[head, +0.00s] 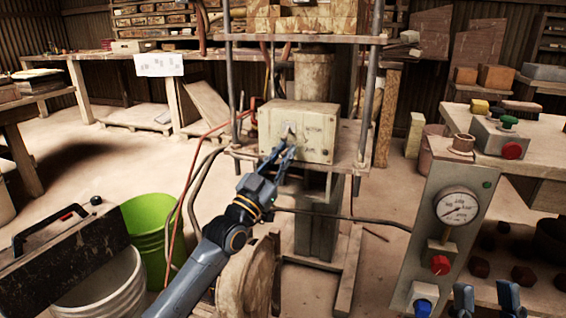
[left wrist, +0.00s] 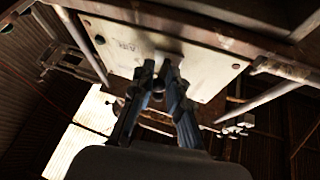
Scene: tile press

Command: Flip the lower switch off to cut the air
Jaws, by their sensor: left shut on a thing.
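A cream switch box (head: 310,128) is mounted on the press frame in the middle of the head view. A small switch lever (head: 289,132) shows on its front face, just above my left fingertips. My left gripper (head: 284,152) reaches up to the box front. In the left wrist view its two dark fingers (left wrist: 158,80) are shut around a small dark rounded knob (left wrist: 158,86) below the box's pale plate (left wrist: 195,62). The fingers hide most of this switch, so its position is unclear. My right gripper (head: 486,298) is open and empty at the bottom right edge.
A control panel with a gauge (head: 457,206), a red knob (head: 440,265) and a blue knob (head: 423,307) stands at the right. A green bucket (head: 150,225) and a white bucket (head: 105,285) stand at the lower left. Red and black hoses run beside the press.

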